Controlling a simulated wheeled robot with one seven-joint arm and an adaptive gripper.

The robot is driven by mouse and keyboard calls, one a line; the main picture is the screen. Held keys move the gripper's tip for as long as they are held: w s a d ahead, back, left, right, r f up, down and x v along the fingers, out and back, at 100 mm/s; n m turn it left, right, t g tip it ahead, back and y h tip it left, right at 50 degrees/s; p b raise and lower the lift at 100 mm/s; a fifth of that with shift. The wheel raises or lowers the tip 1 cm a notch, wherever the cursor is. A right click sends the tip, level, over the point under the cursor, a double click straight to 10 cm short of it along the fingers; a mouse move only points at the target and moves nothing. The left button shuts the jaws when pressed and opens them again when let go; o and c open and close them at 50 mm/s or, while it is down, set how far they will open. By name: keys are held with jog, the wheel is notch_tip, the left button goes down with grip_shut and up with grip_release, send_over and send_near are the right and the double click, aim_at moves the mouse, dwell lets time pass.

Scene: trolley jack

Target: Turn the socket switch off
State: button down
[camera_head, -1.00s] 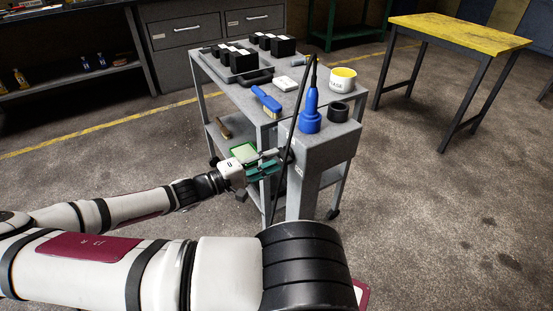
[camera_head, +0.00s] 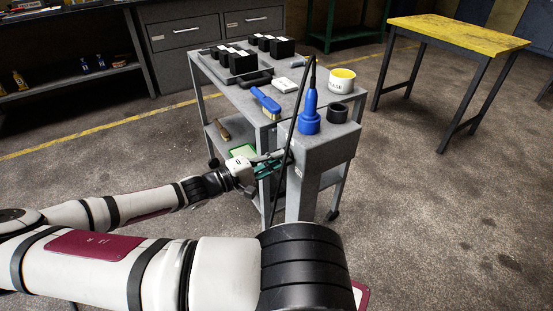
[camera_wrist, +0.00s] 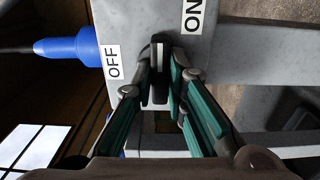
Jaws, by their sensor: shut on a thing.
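The socket box (camera_head: 318,150) is a grey block at the near end of the trolley, with a blue plug (camera_head: 309,112) upright on top. In the wrist view, the black switch lever (camera_wrist: 160,50) stands on the box's grey face between the OFF label (camera_wrist: 113,62) on the left and the ON label (camera_wrist: 193,16) on the right. My gripper (camera_wrist: 161,72) has a finger on each side of the lever and is shut on it. In the head view, my gripper (camera_head: 284,161) is at the box's left side; the switch is hidden there.
A black cable runs down past the box. The grey trolley (camera_head: 235,95) carries a blue brush (camera_head: 265,100), a yellow-topped tub (camera_head: 342,81), a black ring (camera_head: 337,113) and several black blocks in a tray. A yellow-topped table (camera_head: 460,30) stands right. The floor on the right is clear.

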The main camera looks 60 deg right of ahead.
jog(key=shift+p, duration=0.35)
jog(key=shift+f+n+p, duration=0.1)
jog(key=shift+n+p, duration=4.5)
jog(key=shift+n, duration=4.3)
jog(key=c, duration=1.6)
grip_release()
jog(key=v, duration=1.2)
